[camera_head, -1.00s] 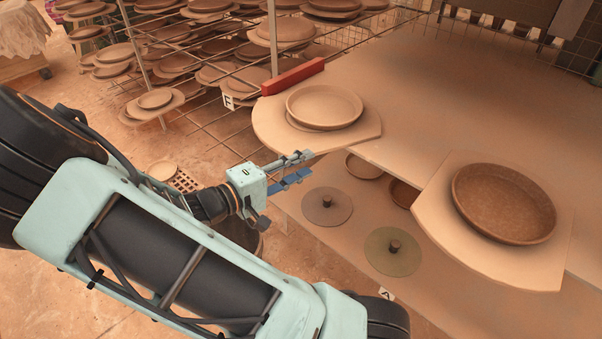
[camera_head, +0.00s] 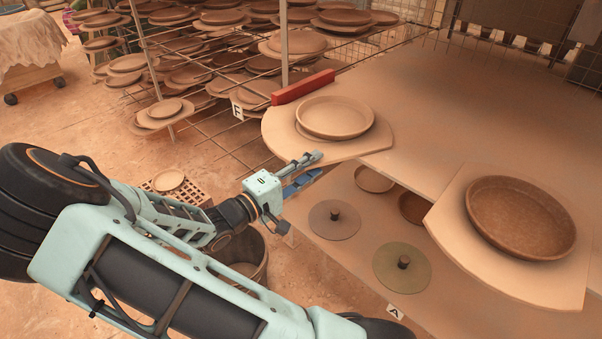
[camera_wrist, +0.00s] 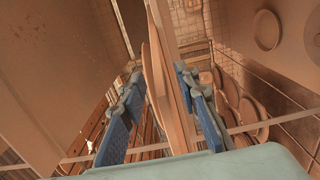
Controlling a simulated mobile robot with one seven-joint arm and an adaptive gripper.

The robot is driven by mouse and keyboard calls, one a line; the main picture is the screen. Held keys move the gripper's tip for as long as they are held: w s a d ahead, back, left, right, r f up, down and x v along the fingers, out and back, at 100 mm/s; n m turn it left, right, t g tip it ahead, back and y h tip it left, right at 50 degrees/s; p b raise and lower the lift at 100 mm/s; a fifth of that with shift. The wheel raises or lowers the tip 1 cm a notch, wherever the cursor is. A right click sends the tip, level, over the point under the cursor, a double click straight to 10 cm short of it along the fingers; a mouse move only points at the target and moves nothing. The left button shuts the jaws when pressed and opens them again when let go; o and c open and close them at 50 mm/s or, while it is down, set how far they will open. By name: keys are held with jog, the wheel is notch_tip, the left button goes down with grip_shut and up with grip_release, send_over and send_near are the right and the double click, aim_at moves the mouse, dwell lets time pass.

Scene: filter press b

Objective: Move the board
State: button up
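A pale board (camera_head: 281,133) with a rounded edge lies at the table's left corner, overhanging its edge and bearing a shallow clay dish (camera_head: 335,117). A second board (camera_head: 500,268) bears a darker dish (camera_head: 521,219) at the right. My gripper (camera_head: 311,169) is at the left board's near edge, one finger above the other. In the wrist view my gripper (camera_wrist: 158,78) is open, its blue-padded fingers apart on either side of the board's edge (camera_wrist: 174,95). There seem to be gaps between the pads and the board; contact cannot be told.
A red block (camera_head: 303,87) stands behind the left board. Wire racks full of clay pieces (camera_head: 210,60) stand at the back left. A lower shelf (camera_head: 345,262) holds round discs and small dishes. A bucket (camera_head: 245,262) stands below my wrist. The tabletop between the boards is clear.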

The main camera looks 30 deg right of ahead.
aim_at(331, 152)
jog(key=x, duration=0.7)
jog(key=shift+b, duration=0.35)
grip_shut()
